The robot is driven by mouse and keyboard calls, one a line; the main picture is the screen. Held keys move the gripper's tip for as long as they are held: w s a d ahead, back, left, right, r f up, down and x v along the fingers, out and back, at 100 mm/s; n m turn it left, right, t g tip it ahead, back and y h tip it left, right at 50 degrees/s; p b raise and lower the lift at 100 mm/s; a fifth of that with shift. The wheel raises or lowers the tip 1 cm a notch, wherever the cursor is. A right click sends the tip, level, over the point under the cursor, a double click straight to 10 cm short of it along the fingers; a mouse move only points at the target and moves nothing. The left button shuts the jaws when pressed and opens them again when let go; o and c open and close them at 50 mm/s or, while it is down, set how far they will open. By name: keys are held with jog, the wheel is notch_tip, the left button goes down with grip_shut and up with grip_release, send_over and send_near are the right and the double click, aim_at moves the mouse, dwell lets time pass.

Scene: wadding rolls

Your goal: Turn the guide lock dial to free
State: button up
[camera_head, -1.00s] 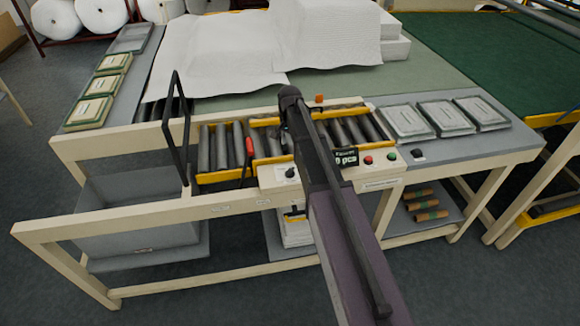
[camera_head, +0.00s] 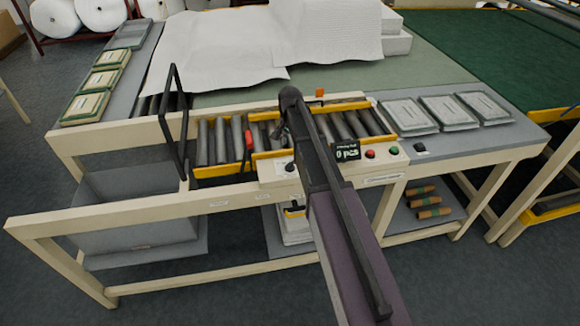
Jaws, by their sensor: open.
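A small black dial (camera_head: 290,167) sits on the left part of the pale control panel (camera_head: 277,172) at the table's front edge. It is small, and its pointer direction and labels cannot be read. My arm crosses the panel just right of the dial and hides the panel's middle. My gripper (camera_head: 279,131) shows only as a small dark part below the arm's far end, over the rollers and beyond the dial. It is open and apart from the dial. Its fingertips are mostly hidden.
Yellow guide rails and grey rollers (camera_head: 221,140) lie behind the panel. A red-topped lever (camera_head: 248,141) and a tall black frame (camera_head: 172,125) stand left. A counter display (camera_head: 346,151), red button (camera_head: 370,153) and green button (camera_head: 394,150) are right of my arm.

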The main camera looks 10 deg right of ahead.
aim_at(290, 163)
jog(key=shift+f+b, duration=4.7)
jog(key=shift+f, duration=0.3)
grip_shut()
